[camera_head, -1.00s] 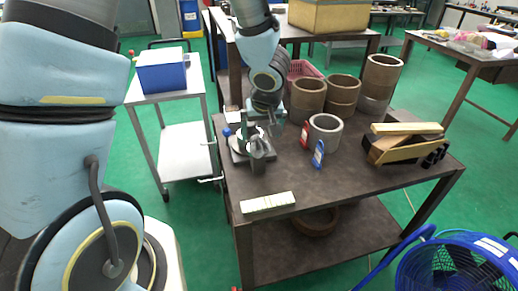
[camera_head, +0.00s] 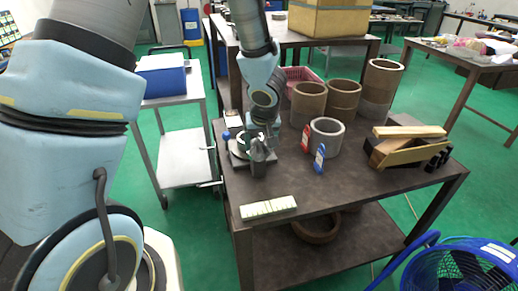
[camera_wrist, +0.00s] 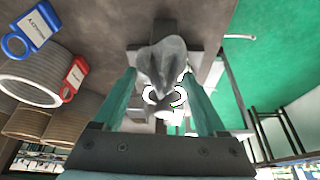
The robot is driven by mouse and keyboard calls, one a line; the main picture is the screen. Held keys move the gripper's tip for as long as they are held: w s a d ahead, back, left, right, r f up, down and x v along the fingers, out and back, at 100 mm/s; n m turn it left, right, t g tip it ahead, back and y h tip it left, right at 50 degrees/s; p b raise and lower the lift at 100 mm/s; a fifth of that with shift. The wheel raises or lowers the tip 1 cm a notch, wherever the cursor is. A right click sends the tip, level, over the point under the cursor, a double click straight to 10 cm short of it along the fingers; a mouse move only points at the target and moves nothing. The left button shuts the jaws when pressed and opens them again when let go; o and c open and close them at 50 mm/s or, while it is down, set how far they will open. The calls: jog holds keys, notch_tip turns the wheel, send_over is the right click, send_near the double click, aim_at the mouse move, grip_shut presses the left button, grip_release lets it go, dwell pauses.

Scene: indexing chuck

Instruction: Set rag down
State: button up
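A crumpled grey rag (camera_wrist: 168,62) shows in the wrist view between and beyond my fingertips. In the head view a grey shape that looks like the rag (camera_head: 258,153) is at the front of the dark chuck fixture (camera_head: 238,158), near the table's left edge. My gripper (camera_wrist: 161,75) has its two teal fingers well apart, one on each side of the rag, with no clear grip on it. In the head view my gripper (camera_head: 264,132) is low over the fixture. I cannot tell exactly what the rag rests on.
A grey ring (camera_head: 326,138) with red and blue tags (camera_head: 319,158) stands right of the fixture, with brown cylinders (camera_head: 343,97) behind. A pale green-white block (camera_head: 268,208) lies at the front edge. Wooden pieces (camera_head: 408,146) lie at right. The table's middle front is clear.

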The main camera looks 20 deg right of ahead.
jog(key=c, duration=1)
